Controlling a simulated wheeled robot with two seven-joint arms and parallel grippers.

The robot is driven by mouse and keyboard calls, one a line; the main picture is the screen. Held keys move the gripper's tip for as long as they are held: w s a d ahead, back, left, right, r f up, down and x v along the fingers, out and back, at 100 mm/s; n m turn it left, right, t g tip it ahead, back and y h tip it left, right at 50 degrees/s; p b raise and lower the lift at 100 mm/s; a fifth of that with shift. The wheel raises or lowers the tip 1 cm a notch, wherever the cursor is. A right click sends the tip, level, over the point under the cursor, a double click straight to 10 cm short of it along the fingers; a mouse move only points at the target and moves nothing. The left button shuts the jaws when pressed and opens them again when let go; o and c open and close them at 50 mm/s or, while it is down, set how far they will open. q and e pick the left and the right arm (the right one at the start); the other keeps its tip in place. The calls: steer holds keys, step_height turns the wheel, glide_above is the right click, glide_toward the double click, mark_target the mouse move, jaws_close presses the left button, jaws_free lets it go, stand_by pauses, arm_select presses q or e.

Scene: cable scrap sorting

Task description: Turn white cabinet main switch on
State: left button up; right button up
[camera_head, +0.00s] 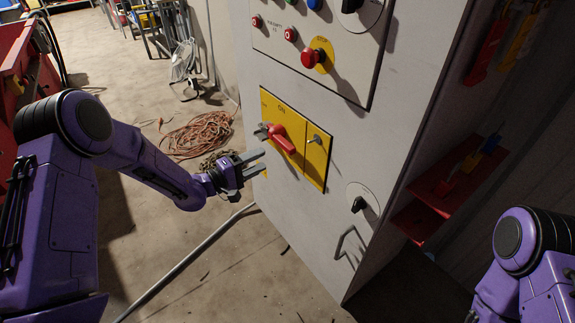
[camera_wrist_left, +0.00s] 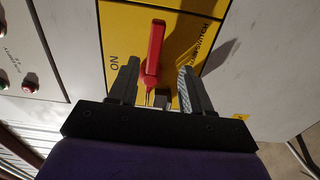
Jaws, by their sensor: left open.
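The white cabinet (camera_head: 300,205) stands in the middle of the head view. Its main switch is a red handle (camera_head: 281,138) on a yellow panel (camera_head: 316,159), with the word ON lettered on the panel. In the left wrist view the red handle (camera_wrist_left: 155,52) shows between and beyond the two fingers. My left gripper (camera_head: 256,162) is open in front of the panel, just below and left of the handle. Its fingers (camera_wrist_left: 157,82) point toward the yellow panel, with no clear contact visible. My right arm shows at the lower right, but its gripper is out of view.
Above the panel are a red stop button (camera_head: 312,57) and several smaller buttons. A black knob (camera_head: 359,204) and a metal door handle (camera_head: 348,241) sit lower right. Orange cable (camera_head: 200,135) lies coiled on the floor behind. Red shelves (camera_head: 455,185) are on the cabinet's right side.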

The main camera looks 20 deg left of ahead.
mark_target(283, 148)
arm_select(q)
steer(key=x, duration=1)
steer(key=shift+w+d+r, duration=0.2)
steer(key=shift+w+r, duration=0.05)
steer(key=shift+r, duration=0.05)
jaws_close()
